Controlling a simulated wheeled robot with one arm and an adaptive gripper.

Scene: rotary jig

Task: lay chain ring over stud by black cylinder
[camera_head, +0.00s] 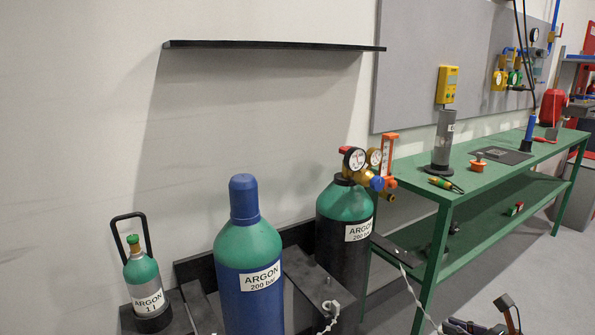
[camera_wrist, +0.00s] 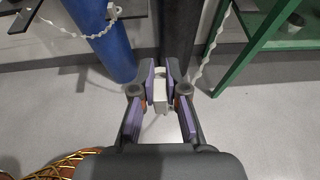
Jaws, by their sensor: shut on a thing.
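In the wrist view my gripper (camera_wrist: 160,90) is shut on a small white piece (camera_wrist: 160,98), which appears to be the chain's end ring. A pale chain (camera_wrist: 210,45) hangs beside it on the right; in the head view it (camera_head: 409,285) runs from the rack down toward the bottom edge. The black cylinder (camera_head: 338,245) with a green shoulder stands behind the blue one; its dark body (camera_wrist: 178,35) is straight ahead of my gripper in the wrist view. The ring's opening is hidden between my fingers.
A blue argon cylinder (camera_head: 250,285) stands in front left, with another chain (camera_head: 328,315) beside it. A small argon bottle (camera_head: 145,285) is at far left. A green bench (camera_head: 450,185) stands right; its leg (camera_wrist: 240,60) is near my gripper. Grey floor is open below.

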